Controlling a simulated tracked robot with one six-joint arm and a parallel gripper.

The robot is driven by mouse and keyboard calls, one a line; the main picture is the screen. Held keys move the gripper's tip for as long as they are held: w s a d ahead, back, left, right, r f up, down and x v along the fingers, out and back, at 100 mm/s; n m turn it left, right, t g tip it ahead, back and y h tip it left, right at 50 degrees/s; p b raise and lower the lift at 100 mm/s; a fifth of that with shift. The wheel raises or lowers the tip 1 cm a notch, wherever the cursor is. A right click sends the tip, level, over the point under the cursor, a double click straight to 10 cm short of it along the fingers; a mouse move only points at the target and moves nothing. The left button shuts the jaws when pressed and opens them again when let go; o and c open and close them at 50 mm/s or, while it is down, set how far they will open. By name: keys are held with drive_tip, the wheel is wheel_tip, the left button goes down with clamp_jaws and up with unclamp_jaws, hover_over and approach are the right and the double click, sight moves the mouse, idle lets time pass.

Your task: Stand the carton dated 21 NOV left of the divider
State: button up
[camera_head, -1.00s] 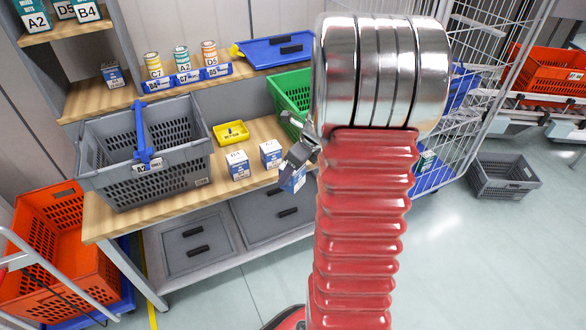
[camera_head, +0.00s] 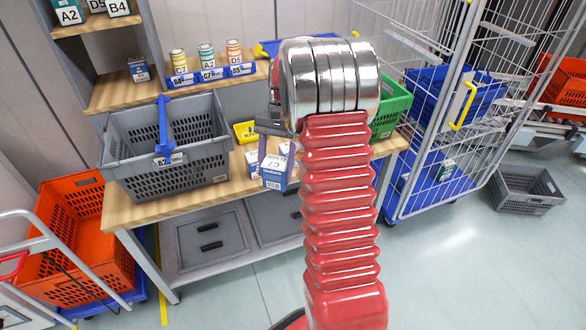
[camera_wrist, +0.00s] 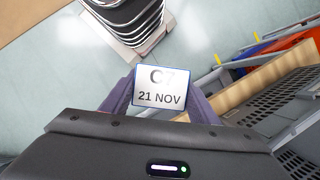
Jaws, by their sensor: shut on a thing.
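My gripper (camera_wrist: 158,108) is shut on a white-and-blue carton (camera_wrist: 160,88). In the wrist view its label reads C7 and 21 NOV. In the head view the same carton (camera_head: 274,176) hangs in front of the bench edge, label upside down, right of the grey tote. The grey tote (camera_head: 190,183) stands on the bench. A blue divider (camera_head: 163,128) crosses it from front to back. Its left compartment looks empty; its floor is partly hidden. In the head view my arm hides part of the gripper.
Another carton (camera_head: 252,160) stands on the bench behind the held one. A yellow bin (camera_head: 245,132) sits right of the tote, and a green crate (camera_head: 392,105) farther right. A shelf with several cans (camera_head: 206,56) is above. An orange tote (camera_head: 75,240) stands lower left.

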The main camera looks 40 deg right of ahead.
drive_tip(key=w+a+f+n+h, duration=0.1)
drive_tip(key=w+a+n, duration=0.2)
drive_tip(key=a, duration=0.7)
drive_tip(key=w+a+f+n+g+h, duration=0.1)
drive_tip(key=w+a+n+h, duration=0.1)
drive_tip(key=w+a+n, duration=0.2)
drive_tip(key=a+n, duration=0.3)
drive_tip(key=a, duration=0.3)
drive_tip(key=shift+w+a+f+n+g+h, duration=0.2)
drive_tip(key=shift+a+f+n+g+h, duration=0.1)
drive_tip(key=shift+a+f+n, duration=0.1)
drive_tip(key=shift+d, duration=0.1)
